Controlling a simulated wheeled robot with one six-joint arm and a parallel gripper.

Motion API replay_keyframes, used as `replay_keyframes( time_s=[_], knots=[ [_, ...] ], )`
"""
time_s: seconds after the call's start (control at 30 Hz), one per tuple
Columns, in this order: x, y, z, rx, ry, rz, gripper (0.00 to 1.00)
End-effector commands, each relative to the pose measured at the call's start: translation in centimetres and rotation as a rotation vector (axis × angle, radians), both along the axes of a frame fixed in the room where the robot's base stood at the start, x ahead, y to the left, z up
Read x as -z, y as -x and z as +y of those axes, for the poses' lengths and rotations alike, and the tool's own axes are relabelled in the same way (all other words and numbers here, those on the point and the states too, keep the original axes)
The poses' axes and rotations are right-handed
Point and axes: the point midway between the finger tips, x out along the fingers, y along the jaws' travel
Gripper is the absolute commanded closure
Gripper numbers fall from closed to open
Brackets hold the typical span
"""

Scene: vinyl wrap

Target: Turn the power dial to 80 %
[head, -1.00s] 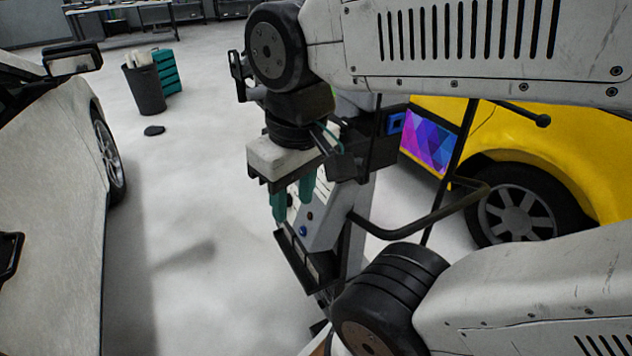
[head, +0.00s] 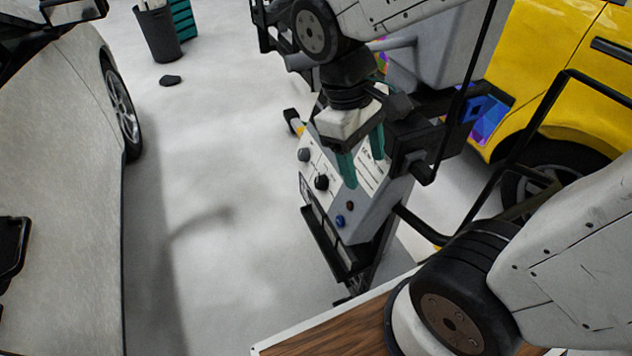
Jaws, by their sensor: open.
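A light grey control panel (head: 369,206) on a stand carries a black dial (head: 321,182) and a grey dial (head: 304,155) near its left edge. A blue knob (head: 340,220) and a small dark knob (head: 350,206) sit lower on it. The labels are too small to read, so I cannot tell which dial is the power dial. My gripper (head: 362,160), with teal fingers, is open and empty. It points down over the upper part of the panel, right of the black dial and apart from it. Part of the panel's printed face is hidden behind the fingers.
A black tray (head: 325,250) hangs below the panel. Dark frame bars (head: 470,210) stand to the right, near the yellow car (head: 545,70). A white car (head: 50,190) stands at left. The floor (head: 220,260) between is clear.

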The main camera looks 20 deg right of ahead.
Motion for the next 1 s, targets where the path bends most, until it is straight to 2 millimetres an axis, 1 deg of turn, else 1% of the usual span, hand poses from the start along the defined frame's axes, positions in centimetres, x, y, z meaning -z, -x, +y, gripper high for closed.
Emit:
replay_keyframes(
  time_s=[0.03,0.27,0.47,0.57,0.67,0.7,0.8,0.9,1.0],
  knots=[
    [1.1,-0.8,0.4,-0.080,0.024,0.055,0.40],
    [5.5,-4.3,1.7,-0.507,0.108,0.289,0.40],
    [10.1,-7.4,3.0,-0.952,0.147,0.549,0.40],
    [12.7,-9.0,3.7,-1.201,0.152,0.711,0.40],
    [15.5,-10.7,4.5,-1.463,0.140,0.899,0.40],
    [16.7,-11.4,4.8,-1.574,0.130,0.989,0.40],
    [19.5,-13.3,5.6,-1.862,0.083,1.234,0.40],
    [21.3,-15.2,6.2,-2.096,0.015,1.464,0.40],
    [22.1,-16.7,6.7,-2.265,-0.061,1.657,0.40]
  ],
)
